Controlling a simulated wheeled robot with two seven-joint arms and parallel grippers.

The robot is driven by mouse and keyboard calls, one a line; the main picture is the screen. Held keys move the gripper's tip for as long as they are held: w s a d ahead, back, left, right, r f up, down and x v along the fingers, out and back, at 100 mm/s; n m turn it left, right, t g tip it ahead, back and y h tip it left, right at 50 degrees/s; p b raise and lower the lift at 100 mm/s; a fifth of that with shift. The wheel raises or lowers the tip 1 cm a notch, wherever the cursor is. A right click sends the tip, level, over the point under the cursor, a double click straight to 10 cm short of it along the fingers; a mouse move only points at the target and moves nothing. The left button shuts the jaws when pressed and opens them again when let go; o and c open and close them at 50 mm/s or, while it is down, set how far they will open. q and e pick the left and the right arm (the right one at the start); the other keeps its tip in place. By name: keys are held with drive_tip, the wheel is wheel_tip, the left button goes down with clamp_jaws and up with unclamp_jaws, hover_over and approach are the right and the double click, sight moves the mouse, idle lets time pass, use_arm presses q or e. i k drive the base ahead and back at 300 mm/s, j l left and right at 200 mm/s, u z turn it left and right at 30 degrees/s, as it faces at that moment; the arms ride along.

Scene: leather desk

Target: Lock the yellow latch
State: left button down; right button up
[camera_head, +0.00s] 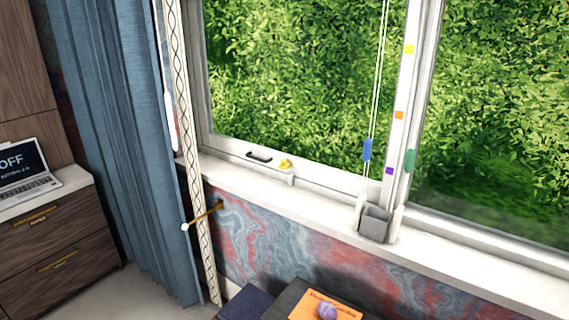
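The yellow latch (286,163) is a small piece on the bottom rail of the white window frame, in the middle of the head view. It is too small to tell which way it is turned. A dark handle (259,156) sits on the same rail just left of it. Neither of my grippers shows in the head view, and nothing touches the latch.
A white sill (325,208) runs below the window. A grey box (375,224) stands on it beneath hanging cords with a blue piece (367,149). A blue curtain (125,150) hangs left. A laptop (26,172) sits on a drawer cabinet. An orange book (305,307) lies below.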

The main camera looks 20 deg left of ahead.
sight(283, 165)
drive_tip(key=i+j, duration=1.1)
drive_tip(key=j, duration=0.25)
drive_tip(key=u, duration=0.05)
